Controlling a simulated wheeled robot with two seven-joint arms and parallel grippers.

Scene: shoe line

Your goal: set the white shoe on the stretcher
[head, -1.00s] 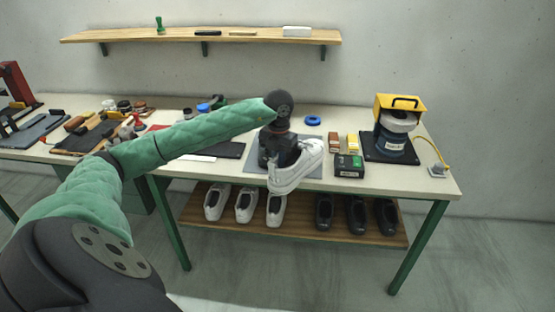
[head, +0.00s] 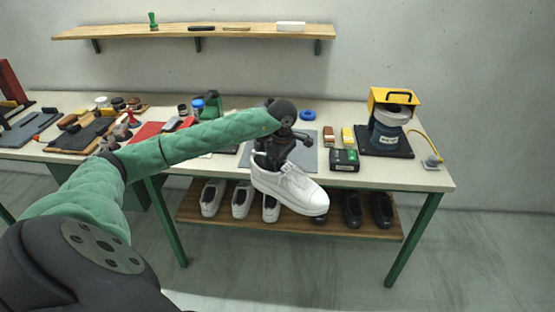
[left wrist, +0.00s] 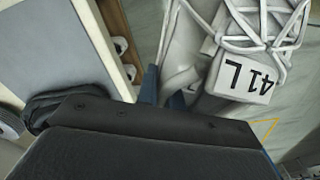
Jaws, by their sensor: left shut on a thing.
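The white lace-up shoe (head: 290,188) hangs in front of the bench edge, toe tilted down and to the right. My left gripper (head: 268,158) is shut on the shoe near its heel opening. In the left wrist view the shoe (left wrist: 200,45) fills the upper right, with its laces and a tag reading 41L (left wrist: 244,80). The gripper's jaws are partly hidden there by its dark body. I cannot tell for sure which thing is the stretcher. My right gripper is out of view.
A grey mat (head: 312,158) lies on the bench behind the shoe. Tools crowd the bench's left. White shoes (head: 211,197) and black shoes (head: 380,208) stand on the lower shelf.

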